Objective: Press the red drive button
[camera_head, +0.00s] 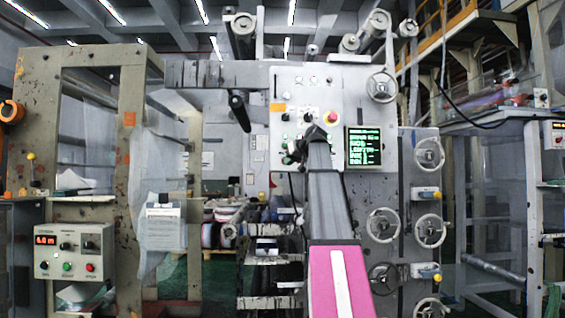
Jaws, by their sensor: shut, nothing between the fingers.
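A pale control panel (299,92) is on the machine's front at the centre, with several small knobs and buttons. A red round button (332,116) sits on its right part, beside the screen. Another red button (90,267) is on a grey control box (74,251) at the lower left, right of a green one. I cannot read which is the drive button. My gripper (296,153) is shut and empty in front of the panel's lower part, below and left of the panel's red button. My arm hides part of the panel, and the fingertips are small and dark; contact cannot be told.
A black screen with green text (364,147) is right of my arm. Handwheels (383,224) are on the machine's right side. A beige frame post (130,180) stands between the control box and the panel. A clear plastic sheet hangs near it.

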